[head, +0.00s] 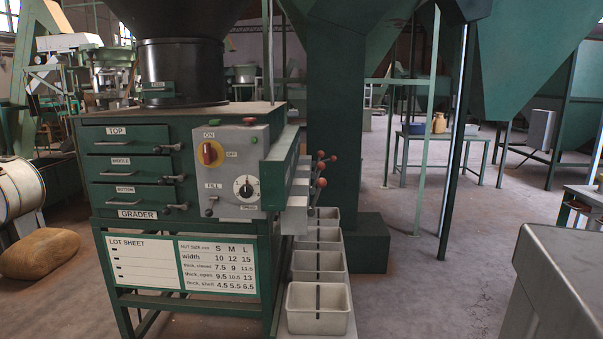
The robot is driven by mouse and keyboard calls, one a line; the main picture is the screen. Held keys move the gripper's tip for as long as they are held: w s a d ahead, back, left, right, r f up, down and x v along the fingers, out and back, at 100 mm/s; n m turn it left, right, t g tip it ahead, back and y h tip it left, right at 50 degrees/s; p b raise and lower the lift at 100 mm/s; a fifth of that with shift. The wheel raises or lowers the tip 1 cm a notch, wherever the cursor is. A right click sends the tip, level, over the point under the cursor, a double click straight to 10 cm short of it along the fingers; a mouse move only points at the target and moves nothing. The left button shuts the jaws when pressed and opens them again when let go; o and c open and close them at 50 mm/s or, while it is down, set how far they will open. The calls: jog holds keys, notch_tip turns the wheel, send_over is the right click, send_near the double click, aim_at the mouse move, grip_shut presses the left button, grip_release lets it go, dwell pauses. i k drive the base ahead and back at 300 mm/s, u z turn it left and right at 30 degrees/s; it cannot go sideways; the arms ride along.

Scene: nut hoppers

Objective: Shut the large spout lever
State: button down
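The green grader cabinet (125,165) stands left of centre, seen from its front corner. Grey spouts (294,218) stick out from its right side. Spout levers with red-orange knobs (320,182) stand beside them, partly overlapping one another. The nearest knob is lower than the ones behind it. No size label shows on the spouts, so I cannot tell which lever is the large one, nor whether its spout is open. My gripper is not in view.
Grey bins (318,310) stand in a row below the spouts, the nearest one at the front. A green column (335,120) rises close behind the levers. A grey metal box (560,290) fills the lower right corner. The floor (430,290) between is clear.

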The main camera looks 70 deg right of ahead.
aim_at(333, 158)
jog(key=u, duration=0.7)
jog(key=k, duration=1.8)
jog(key=z, duration=1.25)
